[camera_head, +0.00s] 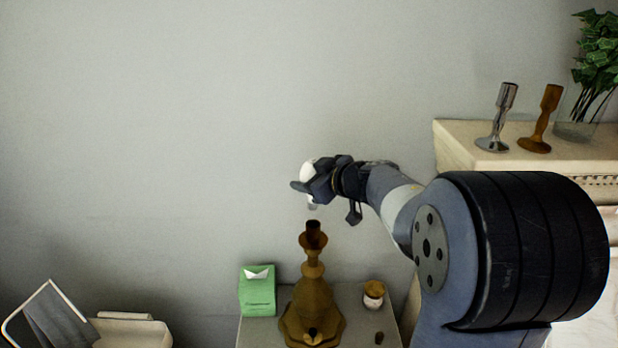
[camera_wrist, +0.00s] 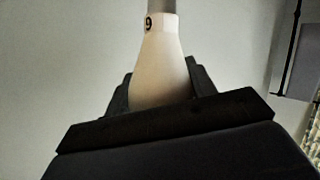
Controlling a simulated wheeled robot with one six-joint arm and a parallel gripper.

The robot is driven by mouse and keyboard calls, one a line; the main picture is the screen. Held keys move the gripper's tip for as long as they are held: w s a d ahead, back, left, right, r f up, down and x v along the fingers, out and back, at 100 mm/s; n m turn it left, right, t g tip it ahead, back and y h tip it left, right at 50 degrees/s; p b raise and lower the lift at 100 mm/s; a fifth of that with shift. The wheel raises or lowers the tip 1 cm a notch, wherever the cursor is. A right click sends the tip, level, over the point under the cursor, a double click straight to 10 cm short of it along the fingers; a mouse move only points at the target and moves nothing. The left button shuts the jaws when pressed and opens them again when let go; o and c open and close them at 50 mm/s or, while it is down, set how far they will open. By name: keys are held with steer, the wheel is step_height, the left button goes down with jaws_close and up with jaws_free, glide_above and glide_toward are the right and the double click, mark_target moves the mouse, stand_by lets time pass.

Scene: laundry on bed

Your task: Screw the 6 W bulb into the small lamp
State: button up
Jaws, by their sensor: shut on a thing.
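A white bulb (camera_head: 308,170) is in my gripper (camera_head: 306,185), its grey metal base pointing down. In the wrist view the bulb (camera_wrist: 162,62) fills the space between the dark fingers of the gripper (camera_wrist: 160,95). A dark mark on its neck looks like a 9, or a 6 upside down. The small lamp (camera_head: 312,285) has a brown turned base and no shade. It stands upright with its dark open socket at the top. The bulb is above the socket, apart from it, with a small gap in the head view.
The lamp stands on a small table (camera_head: 258,332) with a green tissue box (camera_head: 257,294) at its left and a small jar (camera_head: 373,294) at its right. A dresser (camera_head: 462,150) at right holds two candlesticks and a plant. The wall behind is bare.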

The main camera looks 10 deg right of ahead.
steer(key=shift+r+p, duration=0.1)
steer(key=shift+p, duration=0.55)
steer(key=shift+f+b, duration=1.4)
steer(key=shift+f, duration=1.6)
steer(key=shift+s+f, duration=0.1)
steer(key=shift+f, duration=0.3)
steer(key=o, duration=1)
steer(key=shift+o, duration=0.2)
steer(key=v, duration=1)
steer(key=shift+s+d+r, duration=0.2)
steer(key=shift+s, duration=0.1)
